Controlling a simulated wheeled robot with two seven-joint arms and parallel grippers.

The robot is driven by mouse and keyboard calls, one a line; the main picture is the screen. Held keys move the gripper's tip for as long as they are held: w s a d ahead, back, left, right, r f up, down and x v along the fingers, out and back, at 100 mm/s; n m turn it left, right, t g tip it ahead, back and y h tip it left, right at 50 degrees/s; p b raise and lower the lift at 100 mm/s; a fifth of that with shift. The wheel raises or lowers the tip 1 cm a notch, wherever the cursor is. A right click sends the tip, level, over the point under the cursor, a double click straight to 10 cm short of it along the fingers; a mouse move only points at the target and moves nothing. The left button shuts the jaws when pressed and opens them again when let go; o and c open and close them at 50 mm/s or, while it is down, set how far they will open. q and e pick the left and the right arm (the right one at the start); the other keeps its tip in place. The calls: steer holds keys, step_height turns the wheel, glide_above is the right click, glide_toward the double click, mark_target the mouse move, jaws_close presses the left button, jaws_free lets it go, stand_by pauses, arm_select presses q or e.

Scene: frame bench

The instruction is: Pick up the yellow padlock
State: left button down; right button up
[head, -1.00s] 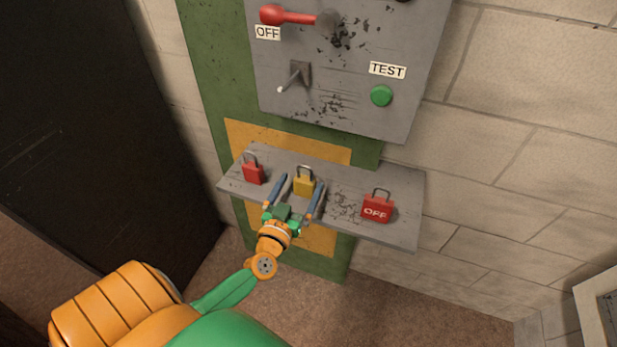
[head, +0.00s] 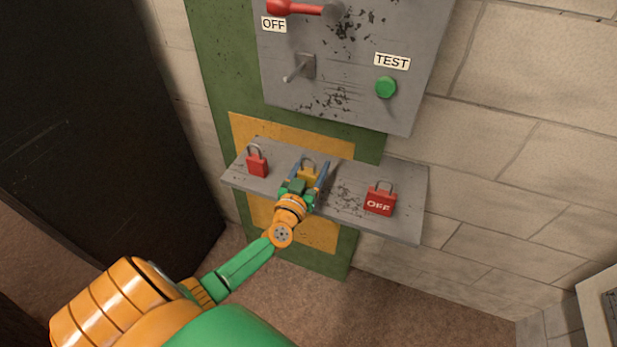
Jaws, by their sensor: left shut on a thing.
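The yellow padlock (head: 308,173) stands on the grey shelf (head: 345,220), between the two red padlocks. My left gripper (head: 308,174) reaches in from the front, with one blue finger on each side of the yellow padlock, and is shut on it. The fingers and palm hide the padlock's sides and lower part; its upper body and shackle show. I cannot tell whether its base is still touching the shelf. My right gripper is not in view.
A red padlock (head: 257,161) stands to the left on the shelf. Another red padlock marked OFF (head: 380,200) stands to the right. Above is a grey panel with a red handle (head: 293,8), a toggle lever (head: 299,69) and a green button (head: 386,87).

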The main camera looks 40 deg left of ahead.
arm_select(q)
steer(key=shift+s+r+p, duration=0.1)
steer(key=shift+r+p, duration=0.3)
steer(key=shift+p, duration=0.05)
step_height(320, 180, up, 7)
steer(key=p, duration=0.7)
steer(key=b+v, duration=0.3)
steer(key=v, duration=1.6)
steer(key=shift+s+f, duration=0.4)
steer(key=shift+s, duration=0.05)
steer(key=shift+a, duration=0.15)
